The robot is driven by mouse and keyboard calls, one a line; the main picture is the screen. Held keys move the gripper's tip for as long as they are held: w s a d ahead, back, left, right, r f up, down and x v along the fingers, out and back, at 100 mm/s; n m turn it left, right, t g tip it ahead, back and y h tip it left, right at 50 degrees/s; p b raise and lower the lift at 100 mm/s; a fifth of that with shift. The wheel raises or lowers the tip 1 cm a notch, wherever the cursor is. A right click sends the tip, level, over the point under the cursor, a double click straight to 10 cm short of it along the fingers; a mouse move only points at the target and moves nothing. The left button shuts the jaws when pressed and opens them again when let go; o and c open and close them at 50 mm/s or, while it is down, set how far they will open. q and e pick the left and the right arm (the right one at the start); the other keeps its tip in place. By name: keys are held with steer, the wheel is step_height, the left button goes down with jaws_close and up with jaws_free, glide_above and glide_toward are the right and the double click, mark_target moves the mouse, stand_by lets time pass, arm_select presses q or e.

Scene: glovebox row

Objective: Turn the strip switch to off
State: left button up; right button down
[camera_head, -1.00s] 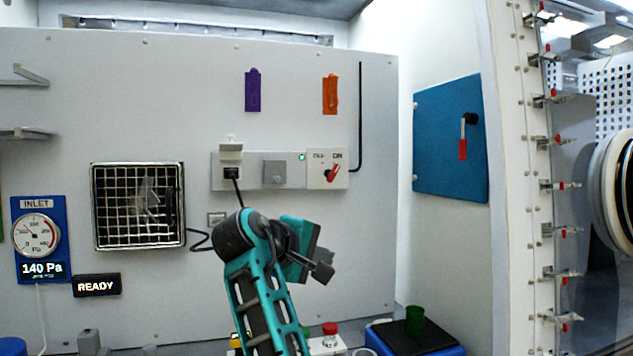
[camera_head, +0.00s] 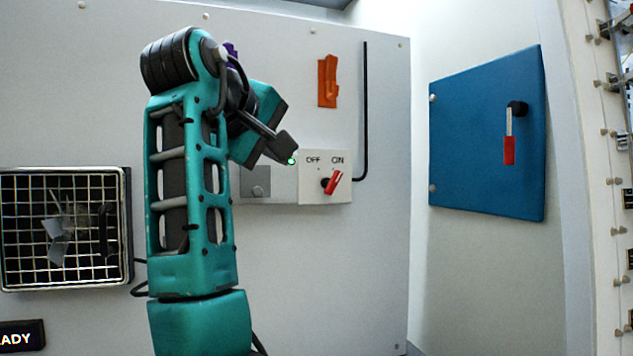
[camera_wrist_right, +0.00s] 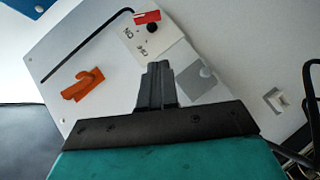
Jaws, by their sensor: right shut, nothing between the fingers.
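The strip switch (camera_head: 333,183) is a red lever on a black pivot, on a white plate marked OFF at left and ON at right. The lever tilts up to the right, toward ON. It also shows at the top of the right wrist view (camera_wrist_right: 147,17). My right gripper (camera_head: 285,147) is shut and empty, up and left of the switch in the head view. In the right wrist view its closed fingers (camera_wrist_right: 157,72) point toward the switch plate, and the lever lies beyond their tips. I see no contact. My left gripper is out of view.
The strip (camera_head: 280,186) carries a grey socket cover (camera_head: 255,182) and a lit green lamp (camera_head: 291,160). An orange holder (camera_head: 327,81) and a black rod (camera_head: 364,110) are on the panel above. A blue door (camera_head: 487,135) is at right, a fan grille (camera_head: 65,225) at left.

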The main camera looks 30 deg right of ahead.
mark_target(326, 189)
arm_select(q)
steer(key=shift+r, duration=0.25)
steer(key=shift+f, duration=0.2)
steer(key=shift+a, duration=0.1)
arm_select(e)
steer(key=shift+w+d+f, duration=0.55)
steer(key=shift+d+f, duration=0.25)
steer(key=shift+d, duration=0.75)
steer(key=shift+w+d+f, duration=0.6)
steer(key=shift+d+f, duration=0.2)
steer(key=shift+d, duration=0.75)
steer(key=shift+w+d+f, duration=0.55)
steer(key=shift+d+f, duration=0.25)
steer(key=shift+d, duration=0.75)
steer(key=shift+d, duration=0.1)
